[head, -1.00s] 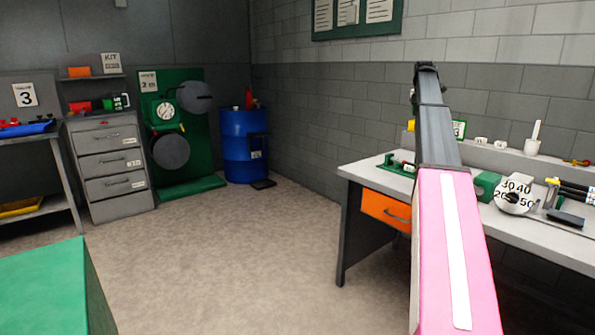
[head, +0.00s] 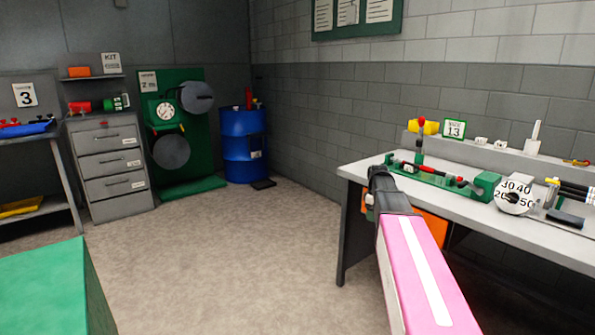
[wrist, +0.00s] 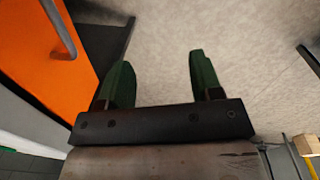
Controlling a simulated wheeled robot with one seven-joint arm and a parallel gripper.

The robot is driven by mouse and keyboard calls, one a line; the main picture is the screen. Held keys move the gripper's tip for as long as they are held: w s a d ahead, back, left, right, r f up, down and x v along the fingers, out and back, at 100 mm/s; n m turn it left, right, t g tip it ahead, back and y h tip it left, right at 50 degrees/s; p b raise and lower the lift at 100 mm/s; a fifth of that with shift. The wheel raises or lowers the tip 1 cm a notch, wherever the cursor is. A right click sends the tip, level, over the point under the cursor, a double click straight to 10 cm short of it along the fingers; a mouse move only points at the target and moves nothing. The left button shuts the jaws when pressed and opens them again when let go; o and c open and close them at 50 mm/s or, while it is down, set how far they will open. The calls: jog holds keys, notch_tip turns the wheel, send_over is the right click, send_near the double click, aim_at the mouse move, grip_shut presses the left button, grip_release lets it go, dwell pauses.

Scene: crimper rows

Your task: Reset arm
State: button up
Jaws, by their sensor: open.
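My gripper shows in the wrist view (wrist: 158,82) with its two green fingers apart and nothing between them. Carpeted floor lies beyond the fingertips. In the head view my pink arm comes up from the bottom and its dark wrist end sits at the front edge of the right workbench (head: 450,205).
On the bench stand a green crimper fixture (head: 430,176), a white dial (head: 514,194) and a sign reading 13 (head: 454,128). A grey drawer cabinet (head: 108,163), green panel and blue barrel (head: 243,145) are at the back. A green surface (head: 40,290) is front left. The middle floor is clear.

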jog(key=s+a+f+m, duration=0.5)
jog(key=s+f, duration=0.3)
jog(key=s, duration=0.4)
jog(key=s+a+f+m, duration=0.5)
jog(key=s+a+f, duration=0.2)
jog(key=s, duration=0.6)
notch_tip(320, 180, down, 2)
jog(key=shift+s+a+f+m+g, duration=0.1)
jog(key=shift+s+a+m+g, duration=0.1)
jog(key=shift+s+m+g, duration=0.1)
